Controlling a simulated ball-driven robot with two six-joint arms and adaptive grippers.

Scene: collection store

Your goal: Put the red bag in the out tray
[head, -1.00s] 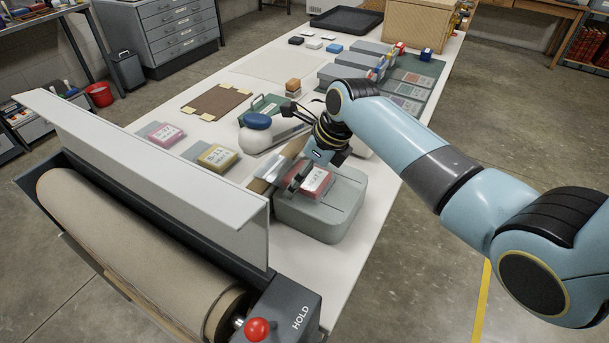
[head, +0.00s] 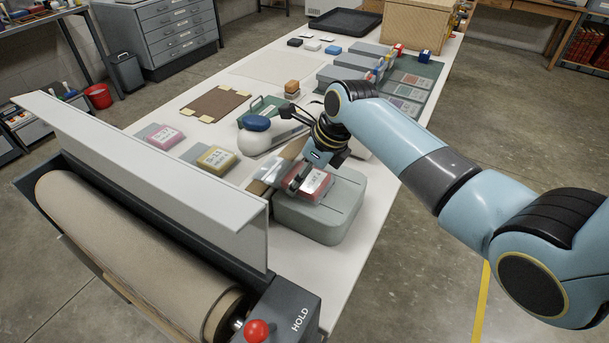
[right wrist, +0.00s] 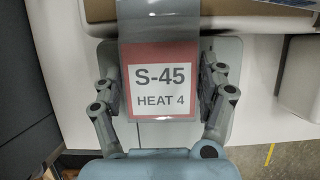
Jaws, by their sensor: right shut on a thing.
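The red bag (head: 312,185), a red packet with a white label and a clear flap, is in my right gripper (head: 303,178). In the right wrist view the bag (right wrist: 163,112) reads "S-45 HEAT 4" and sits between the two fingers (right wrist: 163,85). Gripper and bag are over the grey rounded block (head: 320,225) near the table's close end; I cannot tell whether the bag still touches it. A black tray (head: 345,21) lies at the far end of the table; no out-tray marking is readable. My left gripper is not in view.
A pink packet (head: 165,136) and a yellow packet (head: 215,158) lie on the left of the table. A white rounded device with a blue top (head: 257,123) stands behind the gripper. A roll dispenser (head: 140,250) fills the close left. Grey boxes (head: 345,77) stand farther back.

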